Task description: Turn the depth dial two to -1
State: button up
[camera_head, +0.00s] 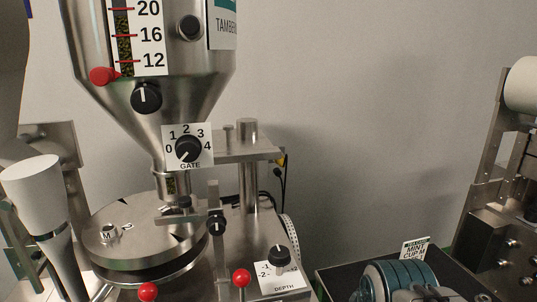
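A black depth dial (279,256) sits on a white plate marked DEPTH (284,287), on the steel machine at lower middle. The marks -1 and -2 show on the plate left of the knob; the marks to the right are too small to read surely. A small pale mark shows on the knob, but its exact direction is hard to tell. Only this one depth dial is in view. I cannot make out my gripper in this view, and nothing visibly touches the dial.
A steel hopper (190,80) and a gate dial (188,149) stand above left. Red-knobbed levers (241,277) stand left of the depth dial. A dark tray (335,283) and a teal ringed object (400,278) are at lower right. The wall space above right is clear.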

aim_at(280, 257)
jog(key=u, duration=1.25)
jog(key=k, duration=1)
jog(key=z, duration=1.4)
jog(key=i, duration=1)
